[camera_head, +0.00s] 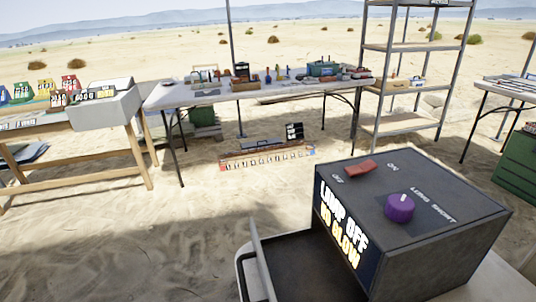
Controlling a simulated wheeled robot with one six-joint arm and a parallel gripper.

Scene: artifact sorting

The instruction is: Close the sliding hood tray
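The dark box-shaped hood (440,245) stands at the lower right. Its top carries a red switch (361,168) between ON and OFF markings and a purple knob (400,207) by LONG and SHORT markings. Glowing text on its left face (342,230) reads "LAMP OFF" with a partly hard-to-read line under it. The sliding tray (315,268) sticks out from the hood's left side, with a dark floor and an upright pale front plate (262,262). Its near part is cut off by the bottom edge. My gripper is not in view.
A long table (210,98) with tools and small items stands at the back. A wooden bench (90,115) with a grey machine and coloured bins is at the left. A metal shelf (415,100) stands behind the hood. Open sand (130,240) lies left of the tray.

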